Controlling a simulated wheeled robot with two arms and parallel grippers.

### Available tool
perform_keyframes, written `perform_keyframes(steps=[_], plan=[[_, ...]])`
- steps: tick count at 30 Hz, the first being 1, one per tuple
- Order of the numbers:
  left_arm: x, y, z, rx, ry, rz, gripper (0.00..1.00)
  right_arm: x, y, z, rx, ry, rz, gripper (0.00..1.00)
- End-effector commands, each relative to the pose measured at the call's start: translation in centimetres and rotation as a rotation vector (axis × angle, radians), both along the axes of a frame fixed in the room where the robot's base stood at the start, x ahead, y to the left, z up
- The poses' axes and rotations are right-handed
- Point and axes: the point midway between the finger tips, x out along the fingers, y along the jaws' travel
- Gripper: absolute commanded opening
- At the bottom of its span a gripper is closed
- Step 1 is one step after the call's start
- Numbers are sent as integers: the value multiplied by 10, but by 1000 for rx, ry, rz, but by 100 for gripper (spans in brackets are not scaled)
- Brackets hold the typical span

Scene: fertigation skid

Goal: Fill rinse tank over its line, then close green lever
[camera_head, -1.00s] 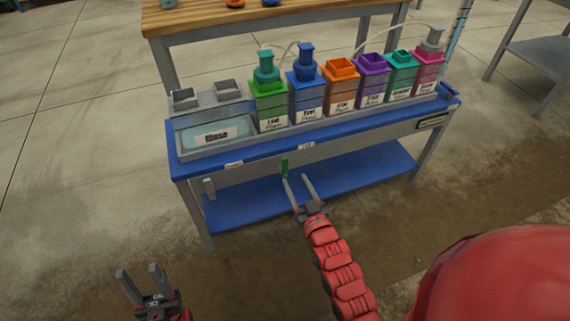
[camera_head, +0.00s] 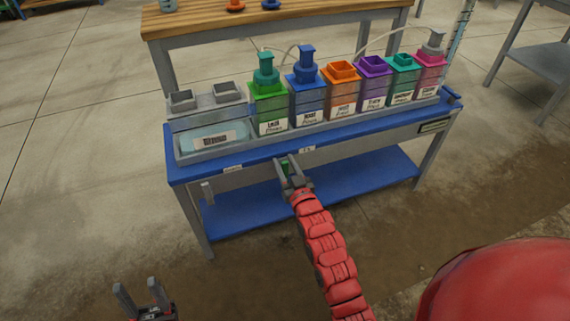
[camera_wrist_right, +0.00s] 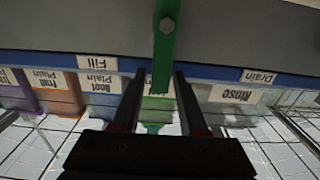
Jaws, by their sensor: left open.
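The rinse tank (camera_head: 214,142) is the clear box at the left end of the bench, with light blue liquid in it. I cannot make out its fill line or the exact level. The green lever (camera_head: 285,168) hangs at the bench's front edge, between the Drain and Fill labels, and also shows in the right wrist view (camera_wrist_right: 164,45). My right gripper (camera_head: 286,161) is open, with its fingers on either side of the lever and gaps visible in the wrist view (camera_wrist_right: 157,78). My left gripper (camera_head: 138,287) is open and empty, low at the left, away from the bench.
Several coloured tanks stand in a row on the blue bench (camera_head: 260,152), right of the rinse tank; green (camera_head: 268,106) and blue (camera_head: 307,100) ones have tall caps. The Fill label (camera_wrist_right: 97,62) and Drain label (camera_wrist_right: 258,76) flank the lever. Floor left of the bench is clear.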

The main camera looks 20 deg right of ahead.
Motion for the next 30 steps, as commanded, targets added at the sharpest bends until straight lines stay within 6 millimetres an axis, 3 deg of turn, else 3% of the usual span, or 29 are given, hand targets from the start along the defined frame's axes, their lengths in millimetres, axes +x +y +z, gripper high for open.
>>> perform_keyframes(steps=[1,6,30], plan=[[0,0,0,0,0,0,50,0,0,0,0,0,0,32],[0,0,0,0,0,0,50,0,0,0,0,0,0,1],[0,0,0,0,0,0,50,0,0,0,0,0,0,0]])
